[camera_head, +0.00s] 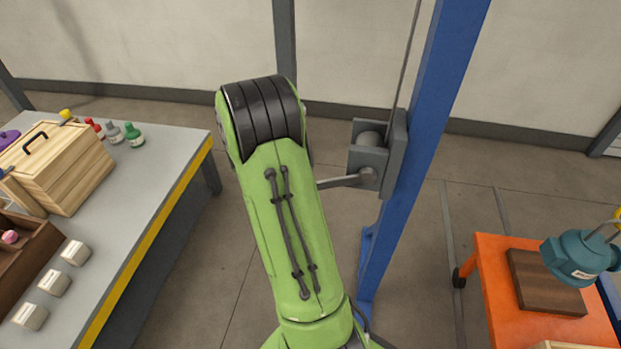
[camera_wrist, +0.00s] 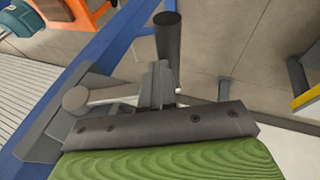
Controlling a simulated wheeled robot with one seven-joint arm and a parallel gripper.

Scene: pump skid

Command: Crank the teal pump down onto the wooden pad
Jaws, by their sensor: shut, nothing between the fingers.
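The teal pump (camera_head: 580,257) hangs from a yellow hook at the right edge of the head view, over the right part of the wooden pad (camera_head: 545,280). The gap between them is hard to judge. A grey winch (camera_head: 375,165) sits on the blue post (camera_head: 430,120); its crank arm (camera_head: 340,181) points left and passes behind my green arm. In the wrist view the dark crank handle (camera_wrist: 167,35) stands just beyond my gripper (camera_wrist: 160,72). My gripper is shut and empty; I cannot tell whether it touches the handle. My arm hides it in the head view.
The pad lies on an orange cart (camera_head: 490,260) at right. A grey workbench (camera_head: 165,150) at left holds a wooden box (camera_head: 75,175), bottles and several small blocks. The blue post stands close beside my arm. Open floor lies between bench and cart.

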